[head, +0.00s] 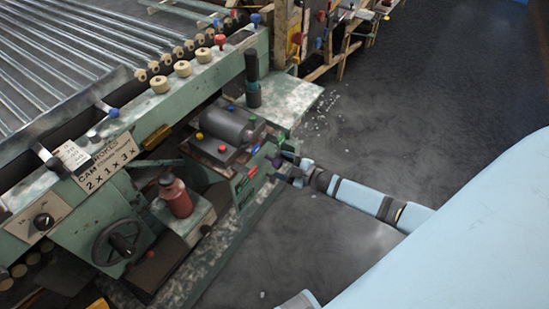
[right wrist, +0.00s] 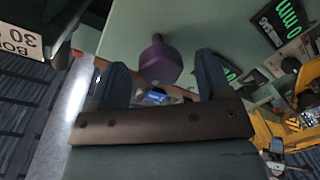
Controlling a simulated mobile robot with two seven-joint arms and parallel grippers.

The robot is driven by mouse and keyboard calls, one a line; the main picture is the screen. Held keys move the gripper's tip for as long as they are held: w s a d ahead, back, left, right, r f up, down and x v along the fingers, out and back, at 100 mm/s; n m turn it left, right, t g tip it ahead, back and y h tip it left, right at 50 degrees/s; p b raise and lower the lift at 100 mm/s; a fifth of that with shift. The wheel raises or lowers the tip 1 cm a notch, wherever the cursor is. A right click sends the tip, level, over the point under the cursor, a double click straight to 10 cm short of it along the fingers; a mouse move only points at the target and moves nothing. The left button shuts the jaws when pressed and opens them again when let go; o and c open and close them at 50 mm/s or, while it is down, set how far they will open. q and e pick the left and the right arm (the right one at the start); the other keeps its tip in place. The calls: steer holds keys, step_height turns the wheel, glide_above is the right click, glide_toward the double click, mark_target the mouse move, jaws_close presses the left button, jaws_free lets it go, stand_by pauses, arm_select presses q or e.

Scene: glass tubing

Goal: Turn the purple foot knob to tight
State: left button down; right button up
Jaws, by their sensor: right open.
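The purple foot knob (right wrist: 160,62) shows in the right wrist view, on a pale green panel of the machine. It lies just beyond my right gripper (right wrist: 163,82), between the lines of its two fingers and apart from both. In the head view my right gripper (head: 277,169) is at the lower side of the green machine frame, open and empty, reaching in from the right. The knob is hard to make out there, close to the fingers. My left gripper is not in view.
The green machine (head: 222,80) with metal rollers fills the left. A red bottle (head: 175,194), a handwheel (head: 116,242) and a dark motor (head: 228,124) sit on it. A yellow part (right wrist: 283,132) shows in the right wrist view.

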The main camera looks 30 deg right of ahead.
steer(key=v, duration=0.9)
steer(key=shift+s+d+p, duration=0.2)
steer(key=shift+s+p, duration=0.1)
